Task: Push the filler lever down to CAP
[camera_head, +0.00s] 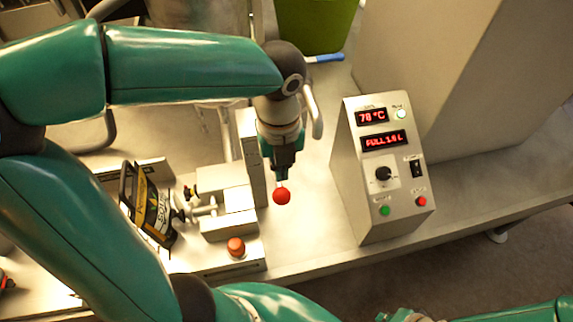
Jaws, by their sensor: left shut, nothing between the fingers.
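The filler lever shows as a red ball knob (282,196) with a short pale piece of rod above it, beside the upright plate of the filling station. My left gripper (284,172) points down just above the knob, shut and empty. Its fingertips overlap the rod in the picture, so I cannot tell whether they touch it. No CAP marking is readable. Of my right gripper (384,317), only a small part shows at the bottom edge, and its fingers are hidden.
A control box (381,212) with displays reading 78 °C and FULL 1.0 L stands to the right. A black and yellow labelled container (150,205) leans left of the metal fixture (228,198). An orange-red button (236,246) sits in front. A green bin (315,25) stands behind.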

